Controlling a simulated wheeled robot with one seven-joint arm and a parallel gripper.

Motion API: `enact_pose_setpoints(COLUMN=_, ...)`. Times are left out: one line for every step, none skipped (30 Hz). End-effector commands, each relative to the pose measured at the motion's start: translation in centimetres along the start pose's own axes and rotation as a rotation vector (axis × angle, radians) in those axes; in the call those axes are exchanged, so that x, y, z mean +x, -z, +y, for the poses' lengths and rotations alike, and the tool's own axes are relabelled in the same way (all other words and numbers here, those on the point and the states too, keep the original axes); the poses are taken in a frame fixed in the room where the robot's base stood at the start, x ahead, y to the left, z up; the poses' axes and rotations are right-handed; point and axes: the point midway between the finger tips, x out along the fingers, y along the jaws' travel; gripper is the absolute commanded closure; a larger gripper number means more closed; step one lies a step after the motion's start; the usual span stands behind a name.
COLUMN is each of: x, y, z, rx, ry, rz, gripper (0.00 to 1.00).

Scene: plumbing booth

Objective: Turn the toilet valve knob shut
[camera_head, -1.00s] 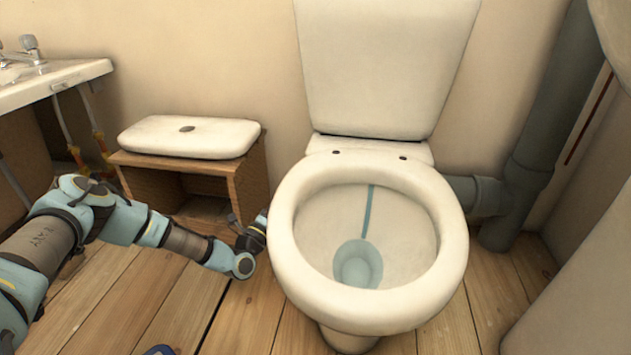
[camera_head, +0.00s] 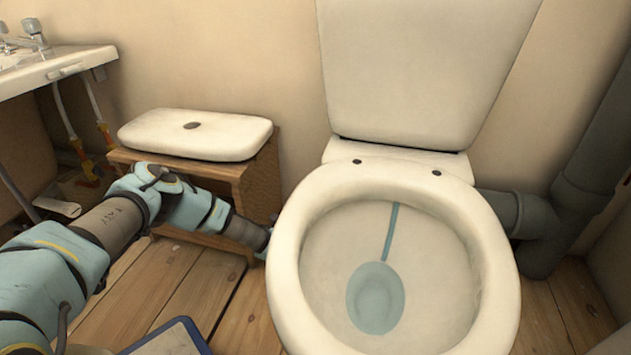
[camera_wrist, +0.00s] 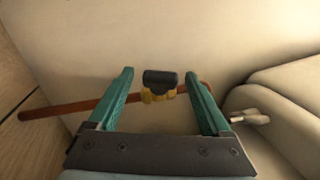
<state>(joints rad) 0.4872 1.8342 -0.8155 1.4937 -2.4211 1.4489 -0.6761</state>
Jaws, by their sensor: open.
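The valve knob (camera_wrist: 160,78) is a dark, short cylinder on a yellow brass body, in the wrist view. A copper-brown pipe (camera_wrist: 65,109) runs sideways behind it. My gripper (camera_wrist: 162,80) is open, with one teal finger on each side of the knob and clear gaps to both. I cannot tell how far the knob lies beyond the fingertips. In the head view my arm reaches toward the left side of the toilet (camera_head: 395,270). The toilet bowl hides the gripper and the valve there.
A wooden stool (camera_head: 262,190) carrying a white cistern lid (camera_head: 195,136) stands close to my arm. A sink (camera_head: 60,65) is at the left. A grey waste pipe (camera_head: 590,150) is at the right. A blue-edged tray or box (camera_head: 190,335) lies at the front.

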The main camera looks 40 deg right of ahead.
Motion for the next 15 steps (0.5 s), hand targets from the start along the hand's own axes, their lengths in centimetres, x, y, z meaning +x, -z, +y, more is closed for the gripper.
enact_pose_setpoints(x=0.06, y=0.16, z=-0.06, rx=0.000, ry=0.000, rz=0.000, gripper=0.18)
enact_pose_setpoints(x=0.09, y=0.20, z=-0.09, rx=0.001, ry=0.000, rz=0.000, gripper=0.18)
enact_pose_setpoints(x=0.12, y=0.24, z=-0.13, rx=0.001, ry=0.000, rz=-0.001, gripper=0.18)
enact_pose_setpoints(x=0.14, y=0.27, z=-0.15, rx=0.001, ry=0.000, rz=-0.001, gripper=0.18)
enact_pose_setpoints(x=0.15, y=0.28, z=-0.16, rx=0.001, ry=0.000, rz=-0.001, gripper=0.18)
enact_pose_setpoints(x=0.16, y=0.29, z=-0.17, rx=0.001, ry=0.000, rz=-0.001, gripper=0.18)
enact_pose_setpoints(x=0.16, y=0.29, z=-0.18, rx=0.001, ry=0.000, rz=-0.001, gripper=0.18)
enact_pose_setpoints(x=0.16, y=0.29, z=-0.18, rx=0.001, ry=0.000, rz=-0.001, gripper=0.18)
enact_pose_setpoints(x=0.16, y=0.28, z=-0.18, rx=0.001, ry=0.000, rz=-0.001, gripper=0.18)
enact_pose_setpoints(x=0.16, y=0.28, z=-0.18, rx=0.001, ry=0.000, rz=-0.001, gripper=0.18)
enact_pose_setpoints(x=0.16, y=0.28, z=-0.18, rx=0.001, ry=0.000, rz=-0.001, gripper=0.18)
enact_pose_setpoints(x=0.17, y=0.27, z=-0.18, rx=0.001, ry=0.000, rz=-0.001, gripper=0.19)
enact_pose_setpoints(x=0.17, y=0.27, z=-0.18, rx=0.001, ry=0.000, rz=-0.001, gripper=0.22)
enact_pose_setpoints(x=0.17, y=0.27, z=-0.18, rx=0.001, ry=0.000, rz=-0.001, gripper=0.25)
enact_pose_setpoints(x=0.17, y=0.27, z=-0.18, rx=0.001, ry=0.000, rz=-0.001, gripper=0.30)
